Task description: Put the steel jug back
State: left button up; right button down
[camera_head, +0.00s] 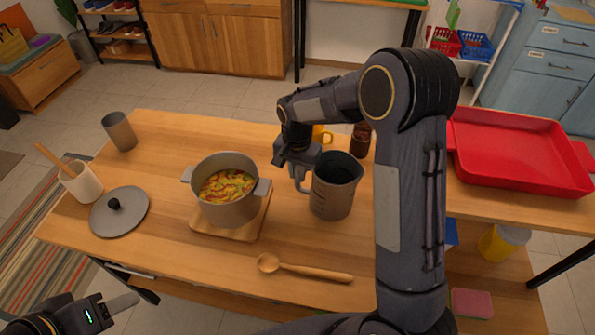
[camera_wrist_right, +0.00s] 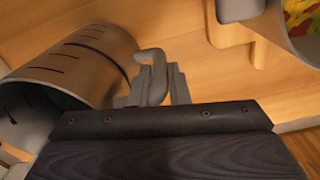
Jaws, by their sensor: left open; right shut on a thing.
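The steel jug (camera_head: 332,190) is a grey jug with a handle on its left side, at the middle right of the wooden table in the head view. My right gripper (camera_head: 296,163) is shut on the jug's handle. In the right wrist view the jug (camera_wrist_right: 75,70) lies at the left, with marks on its side, and the gripper's fingers (camera_wrist_right: 153,88) close around the handle. I cannot tell whether the jug touches the table. My left gripper (camera_head: 120,303) is open and empty at the lower left, in front of the table; only part of it shows.
A pot of food (camera_head: 228,195) stands on a wooden board left of the jug. A wooden spoon (camera_head: 305,269) lies in front. A yellow mug (camera_head: 320,135) and a dark brown jar (camera_head: 360,140) stand behind. A pot lid (camera_head: 119,212), utensil holder (camera_head: 82,182) and grey cup (camera_head: 119,131) are left. A red tray (camera_head: 520,143) lies right.

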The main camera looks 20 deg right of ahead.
jog(key=c, duration=1.4)
grip_release()
jog(key=shift+f, duration=0.15)
jog(key=shift+o, duration=0.2)
notch_tip(320, 180, up, 12)
jog(key=shift+s+r, duration=0.1)
jog(key=shift+r, duration=0.15)
jog(key=s+r+n+t+y, duration=0.1)
jog(key=s+n+t+y, duration=0.2)
jog(key=s, duration=2.4)
jog(key=d+n+t, duration=0.1)
jog(key=n+t, duration=0.1)
jog(key=n, duration=0.2)
jog(key=shift+r+t+y, duration=0.3)
jog(key=shift+y, duration=0.1)
jog(key=shift+s, duration=0.1)
